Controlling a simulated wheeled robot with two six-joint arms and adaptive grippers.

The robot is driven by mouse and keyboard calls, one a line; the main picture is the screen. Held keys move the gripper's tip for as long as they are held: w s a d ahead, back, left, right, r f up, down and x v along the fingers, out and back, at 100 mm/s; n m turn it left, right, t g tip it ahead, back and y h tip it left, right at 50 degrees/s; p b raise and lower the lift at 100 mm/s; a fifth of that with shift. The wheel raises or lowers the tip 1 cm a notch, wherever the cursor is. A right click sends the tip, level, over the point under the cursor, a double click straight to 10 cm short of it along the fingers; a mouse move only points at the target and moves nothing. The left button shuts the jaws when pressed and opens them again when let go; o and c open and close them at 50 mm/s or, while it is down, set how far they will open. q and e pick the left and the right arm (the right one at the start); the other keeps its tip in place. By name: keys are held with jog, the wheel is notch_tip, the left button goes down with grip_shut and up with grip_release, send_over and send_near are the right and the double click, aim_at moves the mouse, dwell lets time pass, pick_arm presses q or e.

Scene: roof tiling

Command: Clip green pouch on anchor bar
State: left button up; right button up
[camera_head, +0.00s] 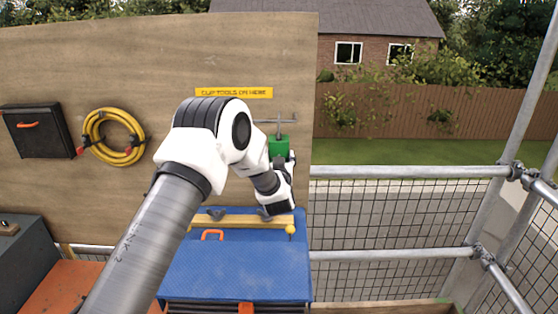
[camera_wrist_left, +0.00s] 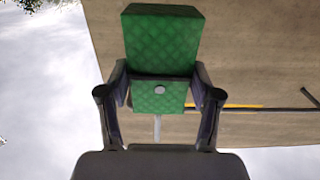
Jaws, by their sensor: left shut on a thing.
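The green pouch (camera_head: 278,146) is up at the plywood board, right at the anchor bar (camera_head: 267,121), a thin grey bar under the yellow sign. My left gripper (camera_head: 291,160) is shut on the pouch. In the left wrist view the quilted pouch (camera_wrist_left: 161,42) sits between the two fingers of the left gripper (camera_wrist_left: 160,92), with a pale round stud on its lower part. The dark bar (camera_wrist_left: 275,110) runs to the right of it there. Whether the pouch is hooked on the bar or just in front of it, I cannot tell. My right gripper is out of view.
A yellow sign (camera_head: 234,93) is on the board (camera_head: 60,70). A yellow hose coil (camera_head: 101,150) and a black case (camera_head: 38,131) hang at left. A blue box (camera_head: 240,270) with an orange handle is below. Scaffold rails (camera_head: 410,172) and mesh stand at right.

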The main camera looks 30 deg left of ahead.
pick_arm(q)
jog(key=shift+w+a, duration=0.15)
jog(key=shift+w, duration=0.1)
jog(key=shift+w+a, duration=0.1)
jog(key=shift+w, duration=0.05)
jog(key=shift+w+a+b, duration=0.35)
jog(key=shift+w+b, duration=0.05)
jog(key=shift+w, duration=0.25)
jog(key=shift+r, duration=0.1)
dwell(0.3)
jog(key=shift+a+b, duration=0.1)
jog(key=shift+b, duration=0.2)
jog(key=shift+w+f+b, duration=0.1)
jog(key=shift+f+b, duration=0.35)
jog(key=shift+f, duration=0.15)
dwell(0.3)
jog(key=shift+f+b, duration=0.45)
jog(key=shift+f, duration=0.05)
